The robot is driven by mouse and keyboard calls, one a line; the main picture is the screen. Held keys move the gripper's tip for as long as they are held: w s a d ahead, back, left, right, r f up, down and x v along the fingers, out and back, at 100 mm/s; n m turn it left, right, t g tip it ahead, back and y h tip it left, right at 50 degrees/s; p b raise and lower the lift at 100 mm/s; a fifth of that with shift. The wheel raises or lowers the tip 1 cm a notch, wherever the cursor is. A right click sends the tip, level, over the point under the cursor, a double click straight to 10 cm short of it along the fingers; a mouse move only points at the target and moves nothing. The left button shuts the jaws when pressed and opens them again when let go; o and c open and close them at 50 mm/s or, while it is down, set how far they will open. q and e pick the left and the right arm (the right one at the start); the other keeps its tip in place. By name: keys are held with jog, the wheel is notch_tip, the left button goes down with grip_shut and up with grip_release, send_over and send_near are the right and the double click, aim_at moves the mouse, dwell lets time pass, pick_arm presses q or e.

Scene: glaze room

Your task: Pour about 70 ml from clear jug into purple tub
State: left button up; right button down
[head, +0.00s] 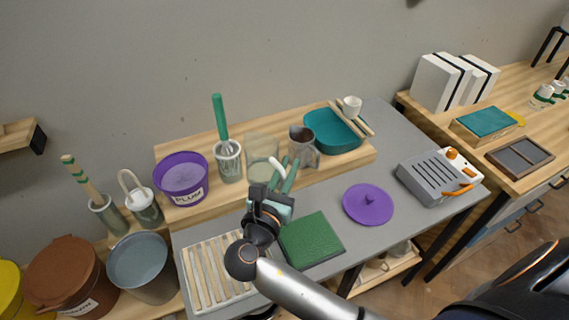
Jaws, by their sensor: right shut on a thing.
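The purple tub (168,190), labelled PLUM, stands open on the wooden shelf at the left, with pale purple contents inside. The clear jug (260,148) is upright near the shelf's middle, to the right of the tub, with a whitish curved handle (277,168) toward me. My right gripper (287,174) reaches up from below, its green fingers at this handle, shut on the jug. The fingers partly hide the handle, and the liquid level is hard to tell. My left gripper is not in view.
A beaker with a green-handled whisk (228,162) stands between tub and jug. A dark grey jug (303,147) and a teal tray (330,130) are to the right.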

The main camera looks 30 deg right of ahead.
aim_at(280, 166)
jog(key=s+n+t+y, duration=0.1)
jog(key=n+t+y, duration=0.1)
jog(key=n+y, duration=0.1)
jog(key=s+a+r+n+t+y, duration=0.1)
jog(key=n+t+y, duration=0.1)
jog(key=y, duration=0.3)
jog(key=s+r+n+t+y, duration=0.1)
jog(key=n+y, duration=0.2)
jog(key=y, duration=0.1)
jog(key=shift+s+a+r+n+t, duration=0.25)
jog(key=shift+a+n+t, duration=0.05)
jog(key=shift+a+t, duration=0.1)
jog(key=shift+s+a+r+n+y, duration=0.3)
jog(key=shift+s+a+y, duration=0.05)
jog(key=shift+y, duration=0.25)
jog(key=shift+s+a, duration=0.2)
jog(key=shift+a, duration=0.05)
